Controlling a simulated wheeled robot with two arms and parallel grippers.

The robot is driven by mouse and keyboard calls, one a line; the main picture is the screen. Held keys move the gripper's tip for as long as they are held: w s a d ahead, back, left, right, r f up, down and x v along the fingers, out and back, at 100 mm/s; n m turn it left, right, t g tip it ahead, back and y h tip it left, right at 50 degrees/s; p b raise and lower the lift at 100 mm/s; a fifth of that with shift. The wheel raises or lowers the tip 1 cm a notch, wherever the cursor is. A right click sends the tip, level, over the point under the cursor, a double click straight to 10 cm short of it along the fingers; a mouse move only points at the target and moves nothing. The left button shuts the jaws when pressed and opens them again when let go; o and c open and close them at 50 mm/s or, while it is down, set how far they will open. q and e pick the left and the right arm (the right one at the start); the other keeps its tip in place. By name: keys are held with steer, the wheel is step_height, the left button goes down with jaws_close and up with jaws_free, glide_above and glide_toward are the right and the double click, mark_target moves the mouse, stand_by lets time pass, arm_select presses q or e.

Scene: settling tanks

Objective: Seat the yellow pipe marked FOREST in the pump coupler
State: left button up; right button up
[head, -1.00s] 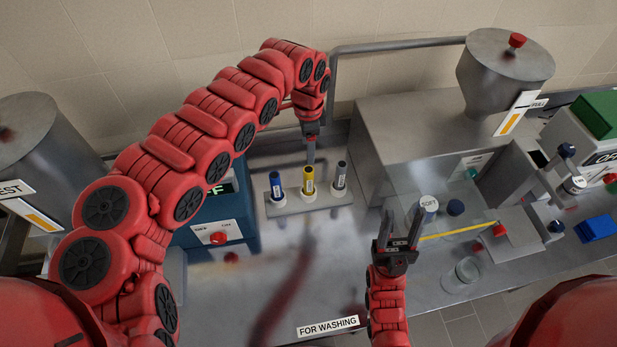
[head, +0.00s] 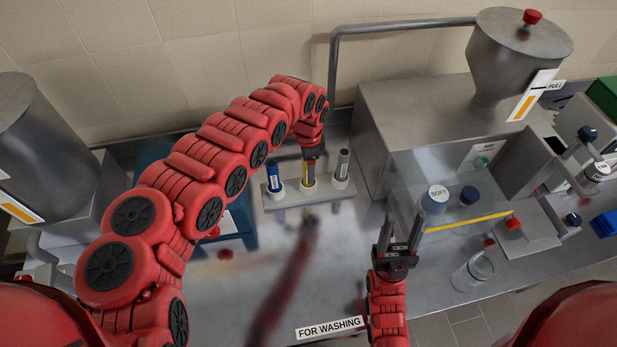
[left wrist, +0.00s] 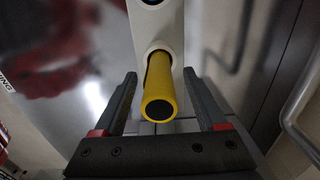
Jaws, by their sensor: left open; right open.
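The yellow pipe (head: 309,181) stands upright in the middle hole of a pale rack (head: 285,200). No FOREST mark is legible on it. My left gripper (head: 310,163) is directly above the pipe, its jaws around the pipe's top. In the left wrist view the yellow pipe (left wrist: 160,103) lies between the two open fingers (left wrist: 160,80), with a gap on both sides. The left hand hides the pipe's upper part in the head view. My right gripper (head: 402,232) is open and empty above the bench, in front of the clear box. I cannot tell which thing is the pump coupler.
A blue pipe (head: 273,176) and a grey pipe (head: 343,165) stand close on either side in the rack. A clear box (head: 460,185), a glass jar (head: 474,271) and a hopper (head: 520,50) are to the right.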

arm_select(q)
steer(key=shift+r, duration=0.1)
steer(key=shift+c, duration=1.1)
jaws_close()
